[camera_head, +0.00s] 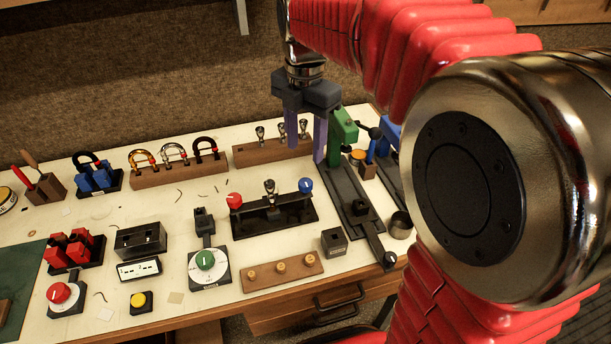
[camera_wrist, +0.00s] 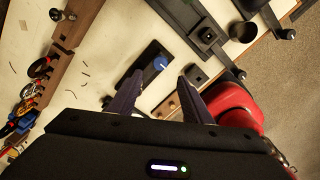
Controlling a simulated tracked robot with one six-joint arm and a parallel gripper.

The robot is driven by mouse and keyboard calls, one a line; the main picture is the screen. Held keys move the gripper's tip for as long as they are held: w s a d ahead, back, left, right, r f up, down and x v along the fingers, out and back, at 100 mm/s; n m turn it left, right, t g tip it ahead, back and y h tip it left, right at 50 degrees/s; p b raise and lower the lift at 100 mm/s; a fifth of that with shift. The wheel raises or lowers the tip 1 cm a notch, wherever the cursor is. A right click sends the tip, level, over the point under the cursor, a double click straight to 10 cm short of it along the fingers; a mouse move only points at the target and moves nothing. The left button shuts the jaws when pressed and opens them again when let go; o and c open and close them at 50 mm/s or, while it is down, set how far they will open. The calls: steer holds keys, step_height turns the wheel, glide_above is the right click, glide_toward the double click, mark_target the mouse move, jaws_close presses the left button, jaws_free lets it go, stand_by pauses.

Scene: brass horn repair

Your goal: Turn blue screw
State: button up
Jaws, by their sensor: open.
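The blue screw (camera_head: 306,186) is a round blue knob at the right end of a black base (camera_head: 275,222). A red knob (camera_head: 234,201) sits at the left end of that base. In the wrist view the blue screw (camera_wrist: 160,63) shows a pale mark on its top. My gripper (camera_head: 306,152) is open, its two purple fingers pointing down above and beyond the blue screw in the head view. In the wrist view the blue screw appears between and just past the fingertips (camera_wrist: 160,76). Nothing is between the fingers. My gripper body hides the red knob in the wrist view.
A green block (camera_head: 343,125) stands on a long black rail (camera_head: 346,190) close right of my gripper. A wooden rack (camera_head: 262,152) with metal mouthpieces is behind. A wooden strip with brass pegs (camera_head: 284,272) and a small dark block (camera_head: 334,242) lie in front.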

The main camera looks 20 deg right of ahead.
mark_target(305, 182)
step_height(305, 182, down, 10)
steer(key=shift+f, duration=0.1)
stand_by(0.4)
steer(key=shift+c, duration=0.3)
steer(key=c, duration=1)
